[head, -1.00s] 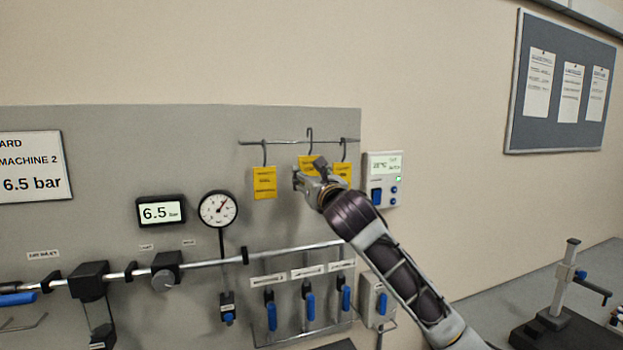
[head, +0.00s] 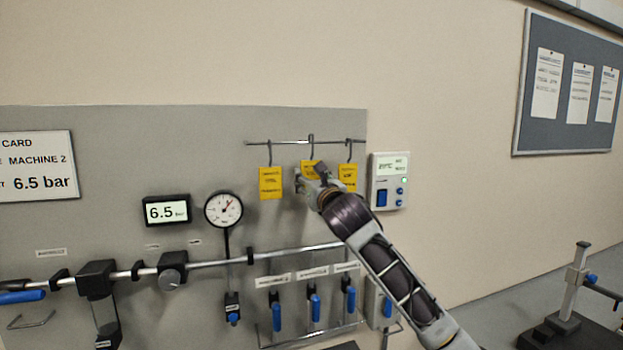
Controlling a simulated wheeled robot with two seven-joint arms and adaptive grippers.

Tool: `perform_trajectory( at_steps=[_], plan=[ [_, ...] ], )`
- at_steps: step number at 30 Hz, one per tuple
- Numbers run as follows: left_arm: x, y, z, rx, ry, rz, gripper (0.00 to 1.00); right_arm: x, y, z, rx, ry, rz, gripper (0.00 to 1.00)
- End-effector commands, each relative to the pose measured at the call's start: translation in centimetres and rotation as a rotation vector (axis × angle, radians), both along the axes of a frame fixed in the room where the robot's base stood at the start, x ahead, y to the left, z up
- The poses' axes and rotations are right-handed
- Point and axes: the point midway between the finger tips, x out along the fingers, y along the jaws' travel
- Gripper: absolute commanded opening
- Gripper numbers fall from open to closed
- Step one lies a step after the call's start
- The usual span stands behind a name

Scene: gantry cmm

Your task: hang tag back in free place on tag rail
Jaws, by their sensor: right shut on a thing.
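The tag rail (head: 290,142) is a thin bar near the top right of the grey panel. A yellow tag (head: 270,184) hangs from a hook at its left. Another yellow tag (head: 348,178) hangs at its right, partly behind my gripper. Between them is a third yellow tag (head: 309,165), mostly hidden by my right gripper (head: 305,184). My right gripper is shut on this middle tag, and the tag's hook meets the rail line. Whether the hook bears on the rail cannot be told. My left gripper is not in view.
A white control box (head: 390,181) is just right of the rail. A round gauge (head: 223,209) and a display (head: 166,212) are to the left. A pipe (head: 225,258) and several blue-handled valves (head: 315,306) lie below. The wall above is clear.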

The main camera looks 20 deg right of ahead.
Motion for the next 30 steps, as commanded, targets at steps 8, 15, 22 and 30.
perform_trajectory(
  at_steps=[8, 15, 22, 30],
  plan=[
    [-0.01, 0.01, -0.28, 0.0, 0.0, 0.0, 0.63, -0.02, -0.02, -0.8, -0.001, -0.001, 0.0, 0.37],
    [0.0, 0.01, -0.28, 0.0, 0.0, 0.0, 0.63, -0.03, -0.01, -0.85, 0.0, 0.0, 0.0, 0.37],
    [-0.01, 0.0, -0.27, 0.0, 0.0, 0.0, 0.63, -0.03, -0.01, -0.85, 0.0, 0.0, 0.0, 0.66],
    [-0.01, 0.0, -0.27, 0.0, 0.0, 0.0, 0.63, -0.02, -0.01, -0.85, 0.0, 0.0, 0.0, 0.77]
  ],
)
